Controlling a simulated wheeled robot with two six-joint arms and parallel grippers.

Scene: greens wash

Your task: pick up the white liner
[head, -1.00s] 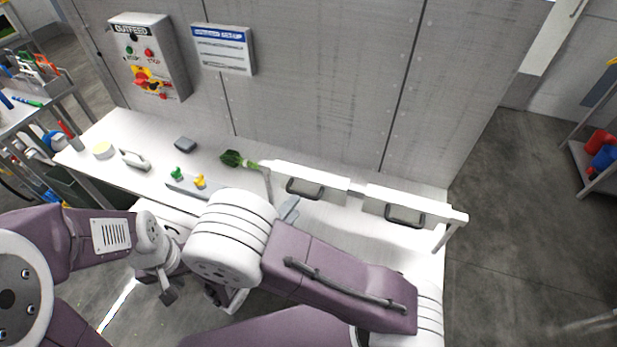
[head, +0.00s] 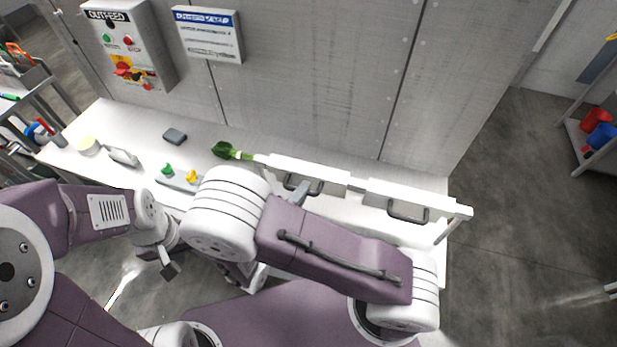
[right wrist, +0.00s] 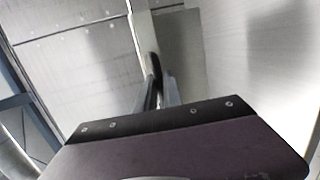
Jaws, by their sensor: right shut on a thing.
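I cannot single out a white liner for certain. A white rail (head: 310,171) stands along the back of the white bench, with two flat pale panels at it, each with a dark handle. My right gripper (head: 299,193) is at the left dark handle (head: 316,187). In the right wrist view, my right gripper (right wrist: 160,92) is shut on that dark handle (right wrist: 154,67), beside a grey panel (right wrist: 182,50). The right dark handle (head: 407,214) is free. My left gripper (head: 166,262) hangs low in front of the bench, away from the rail; its jaw gap is unclear.
Green and yellow knobs (head: 180,175), a dark block (head: 175,136) and a pale round item (head: 88,146) sit on the bench. A grey wall with a control box (head: 130,48) stands behind.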

